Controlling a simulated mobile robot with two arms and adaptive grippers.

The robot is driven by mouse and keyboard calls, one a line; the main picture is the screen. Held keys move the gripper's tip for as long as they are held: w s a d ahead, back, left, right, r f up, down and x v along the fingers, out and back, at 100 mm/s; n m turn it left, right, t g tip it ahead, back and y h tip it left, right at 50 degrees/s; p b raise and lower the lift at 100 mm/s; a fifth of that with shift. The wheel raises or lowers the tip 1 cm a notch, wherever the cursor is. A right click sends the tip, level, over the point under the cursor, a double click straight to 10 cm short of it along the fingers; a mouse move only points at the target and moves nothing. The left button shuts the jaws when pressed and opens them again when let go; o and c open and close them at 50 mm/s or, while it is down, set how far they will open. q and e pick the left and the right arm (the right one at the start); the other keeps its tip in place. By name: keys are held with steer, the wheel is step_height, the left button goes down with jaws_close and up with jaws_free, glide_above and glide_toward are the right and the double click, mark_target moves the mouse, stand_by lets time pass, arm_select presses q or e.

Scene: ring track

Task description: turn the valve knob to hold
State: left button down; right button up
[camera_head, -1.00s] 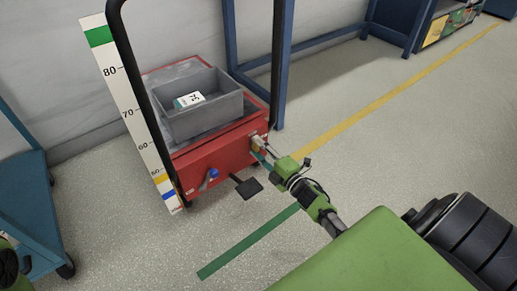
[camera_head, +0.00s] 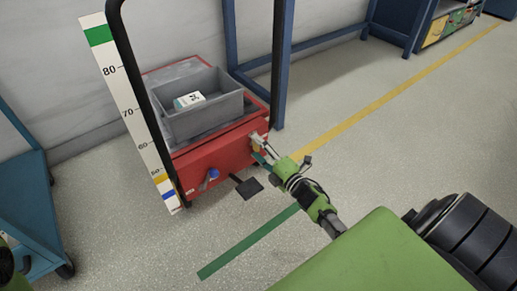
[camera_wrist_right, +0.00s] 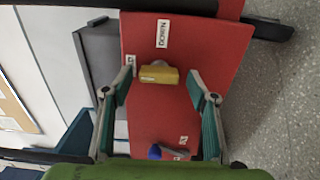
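The yellow valve knob (camera_wrist_right: 158,75) sits on the red front panel of a lift cart (camera_head: 218,153). In the right wrist view it lies between my right gripper's fingers (camera_wrist_right: 161,78), with visible gaps on both sides. That gripper is open. A white label (camera_wrist_right: 163,33) reading "DOWN" is above the knob in that view; another label (camera_wrist_right: 131,66) is beside it, partly covered by a finger. In the head view my right gripper (camera_head: 259,146) is at the panel's right end, and the knob there is small and partly hidden.
A blue knob (camera_head: 213,174) is on the same panel, and a black pedal (camera_head: 248,189) sticks out below. A grey bin (camera_head: 208,119) with a white box (camera_head: 188,100) rests on the cart. A blue trolley (camera_head: 28,205) stands left. Floor in front is clear.

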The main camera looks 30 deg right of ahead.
steer(key=shift+s, duration=0.15)
steer(key=s, duration=1.1)
steer(key=shift+s+d, duration=0.3)
steer(key=shift+d, duration=0.15)
